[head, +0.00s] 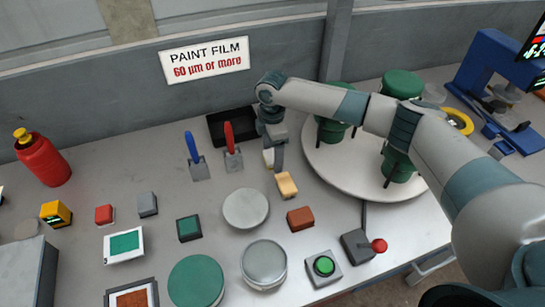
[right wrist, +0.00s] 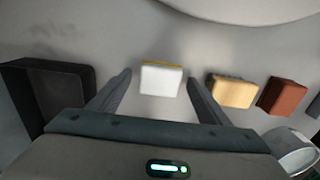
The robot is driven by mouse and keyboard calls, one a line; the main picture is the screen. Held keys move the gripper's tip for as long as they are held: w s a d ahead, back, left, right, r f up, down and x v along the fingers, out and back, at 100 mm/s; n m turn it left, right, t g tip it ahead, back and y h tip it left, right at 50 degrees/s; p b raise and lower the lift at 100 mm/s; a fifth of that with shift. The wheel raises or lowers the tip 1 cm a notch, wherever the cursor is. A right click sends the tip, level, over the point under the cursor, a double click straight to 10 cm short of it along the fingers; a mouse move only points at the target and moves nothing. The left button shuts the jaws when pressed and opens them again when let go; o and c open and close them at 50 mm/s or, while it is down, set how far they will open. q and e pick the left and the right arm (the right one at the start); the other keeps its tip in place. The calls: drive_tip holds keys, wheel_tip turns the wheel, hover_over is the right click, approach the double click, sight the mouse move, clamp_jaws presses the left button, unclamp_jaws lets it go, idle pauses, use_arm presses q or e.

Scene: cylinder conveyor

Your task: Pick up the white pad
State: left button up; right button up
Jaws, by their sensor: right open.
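The white pad (right wrist: 161,79) is a small block with a yellowish edge, lying on the table in the right wrist view. In the head view a pale bit of the white pad (head: 268,158) shows beside my right gripper, which hides part of it. My right gripper (head: 275,160) points down over the pad. In the right wrist view my right gripper (right wrist: 160,88) is open, with one finger on each side of the pad and gaps between. My left gripper is not in view.
A tan block (head: 286,185) and a red-brown block (head: 300,218) lie close by. A black tray (head: 218,124) is behind, and a trowel with a red handle (head: 231,140) is to the left. A round turntable (head: 345,178) with green cylinders stands to the right.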

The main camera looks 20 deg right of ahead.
drive_tip(key=c, duration=1.1)
drive_tip(key=shift+r, duration=0.15)
drive_tip(key=shift+r+b, duration=0.3)
drive_tip(key=shift+r, duration=0.3)
wheel_tip(320, 180, up, 9)
drive_tip(key=shift+f+b, duration=0.2)
drive_tip(key=shift+b, duration=0.95)
